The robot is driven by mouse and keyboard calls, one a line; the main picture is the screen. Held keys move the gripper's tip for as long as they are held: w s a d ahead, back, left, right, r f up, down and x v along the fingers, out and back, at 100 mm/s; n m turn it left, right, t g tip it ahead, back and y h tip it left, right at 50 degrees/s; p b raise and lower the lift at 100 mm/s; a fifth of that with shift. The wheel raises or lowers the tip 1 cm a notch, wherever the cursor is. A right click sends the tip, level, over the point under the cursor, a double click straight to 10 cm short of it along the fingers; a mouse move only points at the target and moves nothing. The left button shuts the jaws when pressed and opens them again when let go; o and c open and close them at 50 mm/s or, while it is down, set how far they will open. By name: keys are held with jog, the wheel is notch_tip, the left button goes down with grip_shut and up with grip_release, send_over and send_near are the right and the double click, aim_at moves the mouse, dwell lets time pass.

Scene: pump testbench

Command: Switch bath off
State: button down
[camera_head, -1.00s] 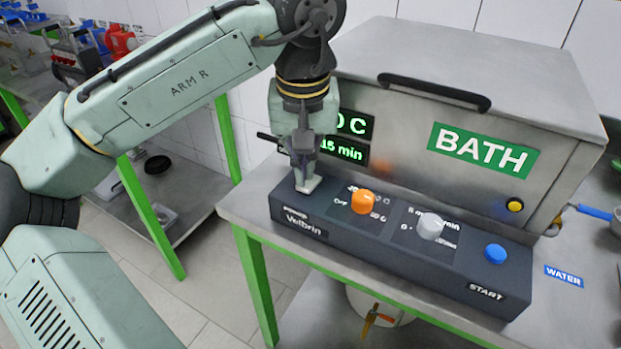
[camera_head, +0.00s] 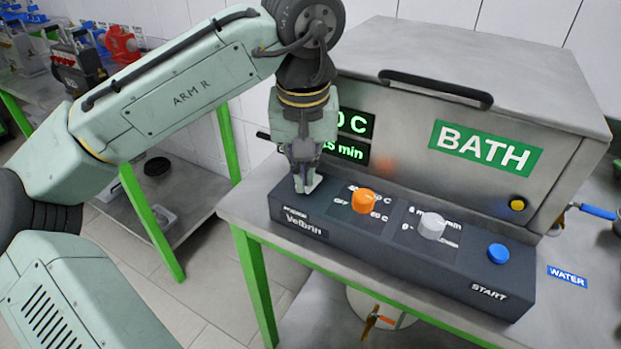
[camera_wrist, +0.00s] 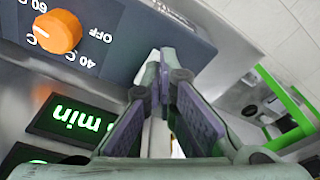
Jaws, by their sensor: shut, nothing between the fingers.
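The bath (camera_head: 440,125) is a grey metal box with a green BATH label and a dark handle on its lid. Its dark control panel (camera_head: 390,262) holds an orange knob (camera_head: 364,201), a grey knob (camera_head: 431,226) and a blue START button (camera_head: 498,253). The green display (camera_head: 346,151) ends in "C" and "min", partly hidden by my arm. My gripper (camera_head: 308,184) is shut and empty at the panel's left end, left of the orange knob. In the wrist view the gripper tips (camera_wrist: 160,52) are right of the orange knob (camera_wrist: 57,31), whose pointer lies between 40 C and 60 C.
A yellow button (camera_head: 517,205) is on the bath's front at right. A blue-handled valve (camera_head: 597,212) and a WATER label (camera_head: 567,276) are farther right. A green-legged shelf (camera_head: 160,195) stands at left.

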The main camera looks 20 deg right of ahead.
jog(key=shift+f, duration=0.25)
jog(key=shift+r, duration=0.2)
notch_tip(320, 180, up, 7)
jog(key=p, duration=0.6)
jog(key=shift+f+p, duration=0.1)
jog(key=shift+p, duration=0.25)
